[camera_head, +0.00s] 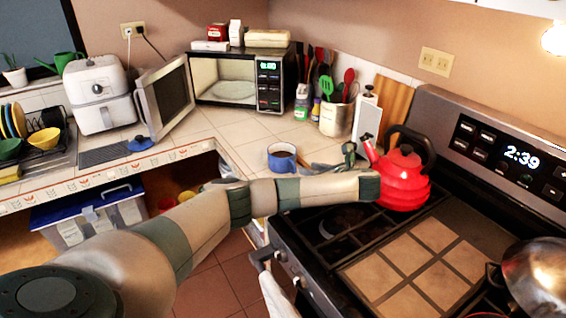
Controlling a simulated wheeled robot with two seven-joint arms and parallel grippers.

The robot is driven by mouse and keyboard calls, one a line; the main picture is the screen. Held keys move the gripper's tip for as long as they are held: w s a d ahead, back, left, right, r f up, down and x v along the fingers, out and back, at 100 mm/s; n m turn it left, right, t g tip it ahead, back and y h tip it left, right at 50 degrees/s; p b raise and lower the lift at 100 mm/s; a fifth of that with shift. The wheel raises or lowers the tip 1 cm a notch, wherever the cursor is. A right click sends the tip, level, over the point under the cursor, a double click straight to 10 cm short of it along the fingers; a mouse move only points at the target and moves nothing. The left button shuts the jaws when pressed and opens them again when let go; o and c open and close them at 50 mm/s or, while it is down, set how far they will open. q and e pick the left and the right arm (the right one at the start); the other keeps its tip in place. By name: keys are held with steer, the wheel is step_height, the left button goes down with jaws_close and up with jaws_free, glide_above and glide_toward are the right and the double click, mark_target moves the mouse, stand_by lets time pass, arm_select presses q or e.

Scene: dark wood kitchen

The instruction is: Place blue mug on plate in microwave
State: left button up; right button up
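The blue mug (281,158) stands upright on the tiled counter near its front edge, with dark contents. The microwave (269,84) stands at the back of the counter with its door (166,92) swung open to the left. A pale plate (236,90) lies inside it. My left arm reaches across in front of the counter, its wrist bent back beside the red kettle. My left gripper (314,166) is just right of the mug, low over the counter. Its fingers are small and partly hidden, so its opening and any contact with the mug are unclear. My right gripper is out of view.
A red kettle (400,180) stands on the stove close to my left wrist. A utensil holder (336,119) and bottles stand right of the microwave. A blue-handled lid or brush (140,143) lies below the open door. Counter between mug and microwave is clear.

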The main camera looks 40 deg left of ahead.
mark_target(296, 165)
arm_select(q)
steer(key=shift+x, duration=1.15)
steer(key=shift+w+a+f, duration=0.1)
steer(key=shift+a+f, duration=0.1)
steer(key=shift+a, duration=0.1)
steer(key=shift+w+a+p, duration=0.15)
steer(key=shift+a+p, duration=0.5)
steer(key=p+x, duration=0.1)
steer(key=x, duration=0.2)
steer(key=shift+a, duration=0.1)
steer(key=shift+w+a+f, duration=0.15)
steer(key=shift+a+f, duration=0.1)
steer(key=shift+a, duration=0.1)
